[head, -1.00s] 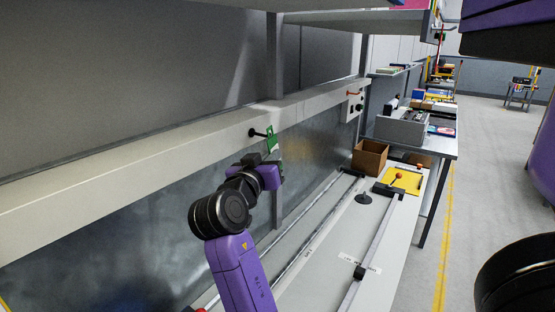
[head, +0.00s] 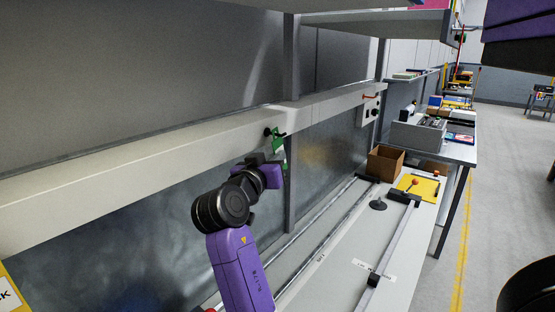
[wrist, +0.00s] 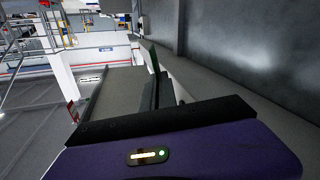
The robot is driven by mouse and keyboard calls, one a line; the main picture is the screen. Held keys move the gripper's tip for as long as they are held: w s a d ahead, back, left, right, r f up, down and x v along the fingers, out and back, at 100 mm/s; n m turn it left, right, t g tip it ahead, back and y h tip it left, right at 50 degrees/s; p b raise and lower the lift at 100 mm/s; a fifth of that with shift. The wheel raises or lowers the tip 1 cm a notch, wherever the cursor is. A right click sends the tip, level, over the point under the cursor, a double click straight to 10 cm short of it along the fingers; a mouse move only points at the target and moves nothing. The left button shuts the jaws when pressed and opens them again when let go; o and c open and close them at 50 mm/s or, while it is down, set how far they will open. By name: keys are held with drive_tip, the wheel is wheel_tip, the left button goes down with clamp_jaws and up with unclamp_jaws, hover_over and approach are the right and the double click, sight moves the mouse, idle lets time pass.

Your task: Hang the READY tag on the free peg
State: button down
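The green READY tag (head: 279,150) is upright against the pale beam in the head view; its lettering is not legible. A dark peg (head: 268,132) sticks out of the beam at the tag's top edge. I cannot tell whether the peg passes through the tag or only overlaps it. My gripper (head: 277,168) is just below, at the tag's lower part. In the wrist view the tag (wrist: 153,57) shows nearly edge-on as a thin green strip rising from between my dark fingers (wrist: 157,92), which look closed on it.
The long beam (head: 130,161) runs along the metal wall. An orange-red item (head: 370,97) shows farther along, by a white box with black knobs (head: 369,112). The bench below holds a cardboard box (head: 385,163), a yellow sheet (head: 420,187) and a rail (head: 392,240).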

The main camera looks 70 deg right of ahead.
idle(0.4)
drive_tip(key=c, duration=1.6)
unclamp_jaws()
drive_tip(key=shift+a, duration=0.1)
drive_tip(key=a+b, duration=0.2)
drive_tip(key=a, duration=0.5)
drive_tip(key=shift+a, duration=0.3)
drive_tip(key=shift+s, duration=0.1)
